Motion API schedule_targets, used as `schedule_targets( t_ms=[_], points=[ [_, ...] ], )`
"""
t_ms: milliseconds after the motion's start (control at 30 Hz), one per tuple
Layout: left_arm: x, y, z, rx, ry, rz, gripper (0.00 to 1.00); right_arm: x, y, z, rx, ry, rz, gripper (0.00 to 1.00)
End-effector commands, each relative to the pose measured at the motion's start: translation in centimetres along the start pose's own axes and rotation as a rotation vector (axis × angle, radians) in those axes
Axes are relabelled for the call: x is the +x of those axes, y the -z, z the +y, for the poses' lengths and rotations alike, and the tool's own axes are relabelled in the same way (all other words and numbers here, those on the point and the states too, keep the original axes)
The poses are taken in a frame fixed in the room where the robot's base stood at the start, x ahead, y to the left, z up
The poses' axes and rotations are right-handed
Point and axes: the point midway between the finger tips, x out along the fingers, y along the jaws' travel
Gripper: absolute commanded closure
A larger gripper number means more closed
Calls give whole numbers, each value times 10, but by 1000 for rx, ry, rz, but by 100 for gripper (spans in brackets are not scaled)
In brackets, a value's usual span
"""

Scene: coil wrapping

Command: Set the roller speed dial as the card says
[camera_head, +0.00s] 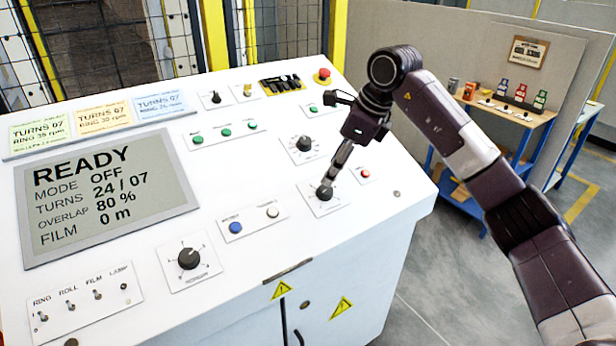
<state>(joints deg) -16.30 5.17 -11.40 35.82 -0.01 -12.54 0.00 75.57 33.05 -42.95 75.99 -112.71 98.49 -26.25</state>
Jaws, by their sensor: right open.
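A black dial (324,193) on a white plate sits near the right front of the white control panel. My right gripper (331,180) comes down over it from above, fingertips at the knob; it is open, but the picture does not show whether it touches. Two more black dials, one farther back (304,143) and one at the front (189,259), have labels too small to read. Three cards, green (40,133), orange (103,117) and blue (161,104), stand along the back left. All show TURNS 07 and a RING line; smaller lines are blurred. My left gripper is out of view.
A screen (106,196) reads READY, MODE OFF. Blue and white buttons (236,227), toggle switches (71,305), green buttons (226,132) and a red emergency button (324,74) share the panel.

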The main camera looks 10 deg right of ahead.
Motion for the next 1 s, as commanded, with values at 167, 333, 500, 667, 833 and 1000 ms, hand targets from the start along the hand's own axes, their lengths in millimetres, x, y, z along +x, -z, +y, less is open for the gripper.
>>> schedule_targets(
  t_ms=[167, 333, 500, 667, 833, 1000],
  points=[
    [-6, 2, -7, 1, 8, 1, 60, 11, 5, -3, 5, 3, 19, 56],
    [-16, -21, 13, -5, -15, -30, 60, 40, 4, -2, 4, 1, 17, 56],
    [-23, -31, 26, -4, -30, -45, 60, 63, 4, -2, 4, 3, 15, 56],
    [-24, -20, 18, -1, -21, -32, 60, 74, 5, -3, 3, 5, 14, 56],
    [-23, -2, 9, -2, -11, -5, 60, 75, 5, -3, 3, 7, 13, 56],
    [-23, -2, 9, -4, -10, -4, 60, 75, 5, -3, 3, 6, 13, 65]
  ],
)
